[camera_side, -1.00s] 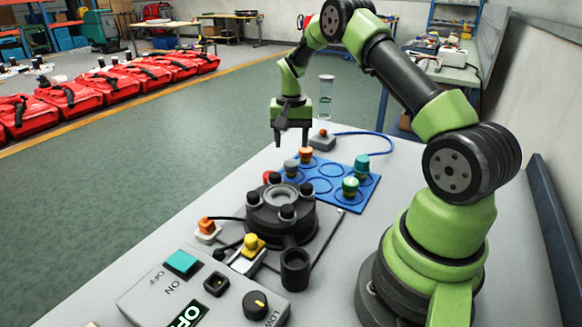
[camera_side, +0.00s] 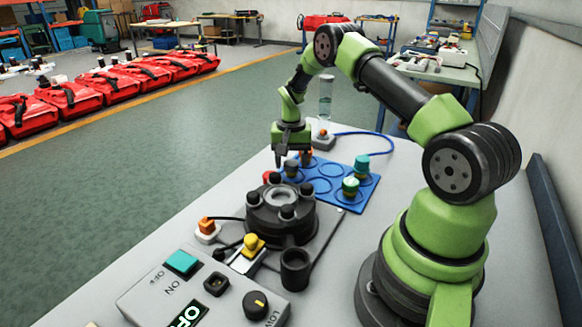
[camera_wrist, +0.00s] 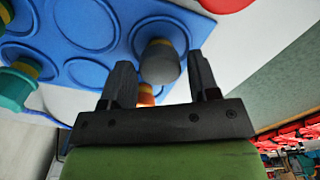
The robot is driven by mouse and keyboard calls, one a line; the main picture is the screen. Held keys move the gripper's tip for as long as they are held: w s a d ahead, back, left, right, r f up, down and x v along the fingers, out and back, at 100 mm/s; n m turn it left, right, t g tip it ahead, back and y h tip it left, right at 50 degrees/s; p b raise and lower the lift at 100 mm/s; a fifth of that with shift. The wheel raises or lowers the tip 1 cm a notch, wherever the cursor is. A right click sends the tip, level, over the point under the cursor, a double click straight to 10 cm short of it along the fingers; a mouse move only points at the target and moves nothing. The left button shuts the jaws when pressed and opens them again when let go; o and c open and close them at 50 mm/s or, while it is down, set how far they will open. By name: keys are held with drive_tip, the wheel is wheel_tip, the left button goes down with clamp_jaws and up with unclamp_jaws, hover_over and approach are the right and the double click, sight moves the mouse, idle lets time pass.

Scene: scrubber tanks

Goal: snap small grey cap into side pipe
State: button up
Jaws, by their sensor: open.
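The small grey cap (camera_side: 291,168) stands in the near-left ring of the blue tray (camera_side: 325,192). It also shows in the wrist view (camera_wrist: 160,62), with a yellow-brown band. My gripper (camera_side: 291,160) is low over that corner of the tray. In the wrist view its open fingers (camera_wrist: 160,68) stand on either side of the grey cap; I cannot tell if they touch it. The dark round tank fitting (camera_side: 281,212) with several black knobs stands nearer the camera. A short open black pipe (camera_side: 295,268) sits at its side, with its mouth facing up.
An orange cap (camera_wrist: 146,95) stands close behind the grey one, partly hidden by my gripper. Teal (camera_side: 362,163) and green (camera_side: 350,187) capped pieces stand on the tray's right. A control box (camera_side: 200,290) and yellow-topped clamp (camera_side: 253,246) lie nearer the camera.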

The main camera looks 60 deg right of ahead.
sight(291, 163)
drive_tip(key=c, duration=0.8)
drive_tip(key=shift+r, duration=2.5)
